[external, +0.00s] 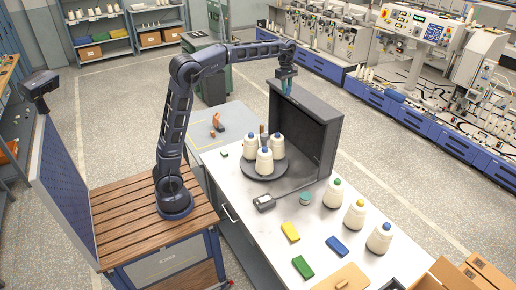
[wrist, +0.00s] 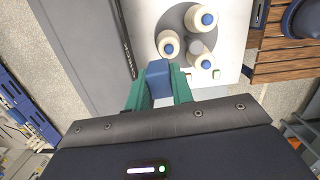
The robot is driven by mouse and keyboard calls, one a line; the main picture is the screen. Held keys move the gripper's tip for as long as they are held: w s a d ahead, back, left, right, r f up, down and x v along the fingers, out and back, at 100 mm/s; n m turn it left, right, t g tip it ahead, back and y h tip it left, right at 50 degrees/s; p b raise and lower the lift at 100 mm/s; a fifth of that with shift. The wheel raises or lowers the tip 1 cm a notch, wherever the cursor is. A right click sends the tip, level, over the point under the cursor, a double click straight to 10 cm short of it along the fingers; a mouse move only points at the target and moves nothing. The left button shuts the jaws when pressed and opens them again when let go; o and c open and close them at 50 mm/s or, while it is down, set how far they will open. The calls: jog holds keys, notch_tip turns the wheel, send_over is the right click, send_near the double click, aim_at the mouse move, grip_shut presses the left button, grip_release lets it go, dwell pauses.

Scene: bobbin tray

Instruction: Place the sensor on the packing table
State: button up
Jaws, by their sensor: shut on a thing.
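My gripper (external: 286,90) is high above the back end of the white worktable, over the top edge of a dark grey upright panel. In the wrist view its green fingers (wrist: 158,95) are shut on a blue-grey block (wrist: 158,72), which I take to be the sensor; in the external view the block is mostly hidden by the fingers. A light grey table with yellow corner marks (external: 200,138), possibly the packing table, stands beyond the worktable, left of the gripper. An orange-brown object (external: 217,122) stands on it.
The dark panel (external: 318,130) stands below my gripper. White cones with blue tops (external: 264,162) stand on a round dark tray (external: 262,176); several more cones (external: 355,216) stand nearer. A grey device (external: 264,203), coloured blocks (external: 291,232) and a cardboard piece (external: 342,279) lie on the worktable.

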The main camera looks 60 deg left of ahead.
jog(key=s+d, duration=0.4)
jog(key=d, duration=0.4)
jog(key=s+d, duration=0.5)
jog(key=d, duration=0.3)
send_over(285, 185)
notch_tip(285, 185, down, 26)
jog(key=shift+m, duration=0.4)
notch_tip(285, 185, down, 21)
jog(key=shift+a+r, duration=0.1)
jog(key=o, duration=0.7)
jog(key=shift+f, duration=0.2)
jog(key=shift+c, duration=0.2)
jog(key=o, duration=0.3)
jog(key=shift+r, duration=0.1)
